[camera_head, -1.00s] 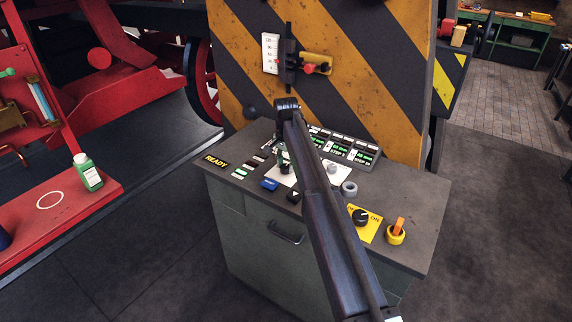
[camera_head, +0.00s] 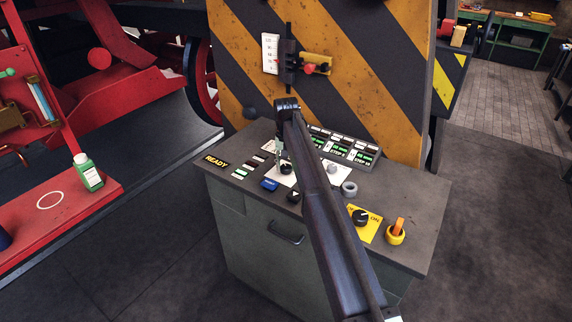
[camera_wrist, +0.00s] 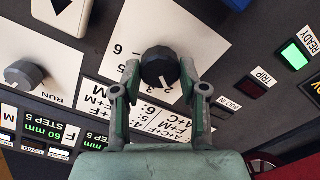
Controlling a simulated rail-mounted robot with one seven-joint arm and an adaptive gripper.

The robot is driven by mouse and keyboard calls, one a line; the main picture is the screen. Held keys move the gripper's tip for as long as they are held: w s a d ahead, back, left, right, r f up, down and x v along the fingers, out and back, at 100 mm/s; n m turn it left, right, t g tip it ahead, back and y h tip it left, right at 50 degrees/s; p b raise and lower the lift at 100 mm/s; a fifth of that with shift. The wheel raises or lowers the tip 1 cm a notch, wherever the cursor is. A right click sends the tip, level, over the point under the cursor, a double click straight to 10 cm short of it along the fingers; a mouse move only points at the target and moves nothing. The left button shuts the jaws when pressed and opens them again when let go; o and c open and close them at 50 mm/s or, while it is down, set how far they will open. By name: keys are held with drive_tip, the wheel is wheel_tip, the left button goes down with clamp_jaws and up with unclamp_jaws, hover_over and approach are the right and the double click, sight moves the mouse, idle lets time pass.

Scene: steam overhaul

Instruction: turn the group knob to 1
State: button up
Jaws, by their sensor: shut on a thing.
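The group knob (camera_wrist: 160,67) is round and black, on a white plate (camera_wrist: 140,35) with printed numbers around it. In the wrist view my gripper (camera_wrist: 160,76) has one finger on each side of the knob and is shut on it. A pale mark shows at the knob's lower edge in that view, but I cannot tell for sure which number it points to. In the head view the knob (camera_head: 286,169) shows small and dark below my fingertips, partly hidden, on the sloping grey console (camera_head: 225,183).
A grey knob (camera_wrist: 24,75) labelled RUN is left of the group knob in the wrist view. A lit green READY light (camera_wrist: 294,55) is at the right. In the head view a blue button (camera_head: 269,184), a black DE/ON knob (camera_head: 360,217) and an orange-handled switch (camera_head: 397,229) are nearby.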

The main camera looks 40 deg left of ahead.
sight(286, 166)
drive_tip(key=shift+n, duration=2.3)
drive_tip(key=o, duration=1.1)
drive_tip(key=shift+o, duration=0.2)
wheel_tip(286, 166, up, 12)
